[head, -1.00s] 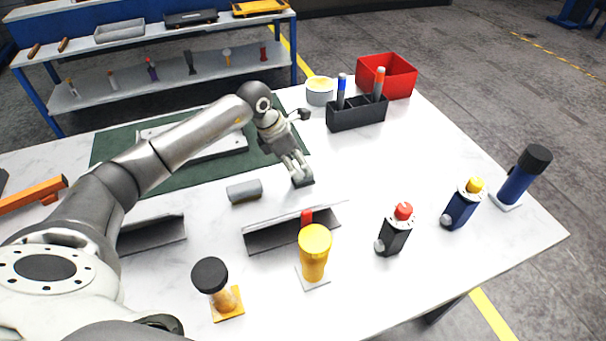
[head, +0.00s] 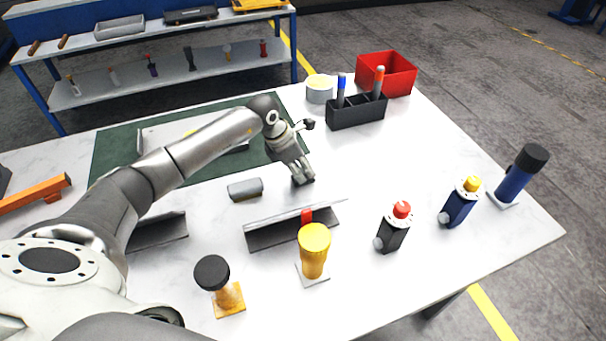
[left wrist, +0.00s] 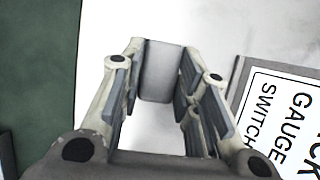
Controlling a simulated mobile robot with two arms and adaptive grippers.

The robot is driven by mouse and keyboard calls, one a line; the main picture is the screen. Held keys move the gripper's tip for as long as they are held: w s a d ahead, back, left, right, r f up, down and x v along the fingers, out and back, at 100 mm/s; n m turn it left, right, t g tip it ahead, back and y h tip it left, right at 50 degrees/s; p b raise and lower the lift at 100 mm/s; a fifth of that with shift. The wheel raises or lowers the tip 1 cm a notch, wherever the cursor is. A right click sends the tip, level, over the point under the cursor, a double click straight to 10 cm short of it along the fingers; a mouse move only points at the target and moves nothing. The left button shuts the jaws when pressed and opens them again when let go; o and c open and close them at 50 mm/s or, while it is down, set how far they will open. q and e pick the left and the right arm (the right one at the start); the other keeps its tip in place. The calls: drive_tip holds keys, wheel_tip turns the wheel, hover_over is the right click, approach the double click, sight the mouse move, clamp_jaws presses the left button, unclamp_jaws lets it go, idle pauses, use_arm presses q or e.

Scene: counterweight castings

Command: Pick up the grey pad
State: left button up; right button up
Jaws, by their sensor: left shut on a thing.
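The grey pad (left wrist: 160,72) is a small grey block between the fingertips of my left gripper (left wrist: 160,85) in the left wrist view. My left gripper (head: 302,179) is shut on it, with a finger on each side. In the head view the pad (head: 304,182) shows only as a small dark grey piece at the fingertips, mostly covered by them. It is over the white table, right of the green mat. I cannot tell whether it touches the table. My right gripper is not in view.
A grey rounded block (head: 245,189) lies left of the gripper. An angled grey holder (head: 275,235) with a lettered face (left wrist: 285,115) stands in front. A black caddy (head: 356,113) and red bin (head: 386,73) are behind right. Clear white table (head: 360,170) lies to the right.

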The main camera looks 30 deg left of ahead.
use_arm(q)
drive_tip(key=shift+r, duration=0.1)
drive_tip(key=shift+r+b, duration=0.4)
drive_tip(key=r, duration=0.1)
drive_tip(key=r+b, duration=0.1)
drive_tip(key=shift+a+r, duration=0.3)
drive_tip(key=shift+a, duration=0.05)
drive_tip(key=s+a+r+b, duration=0.1)
drive_tip(key=a+r+b, duration=0.3)
drive_tip(key=a+r, duration=0.5)
drive_tip(key=a, duration=0.4)
drive_tip(key=shift+s+r, duration=0.2)
drive_tip(key=shift+r, duration=0.05)
drive_tip(key=shift+a, duration=0.1)
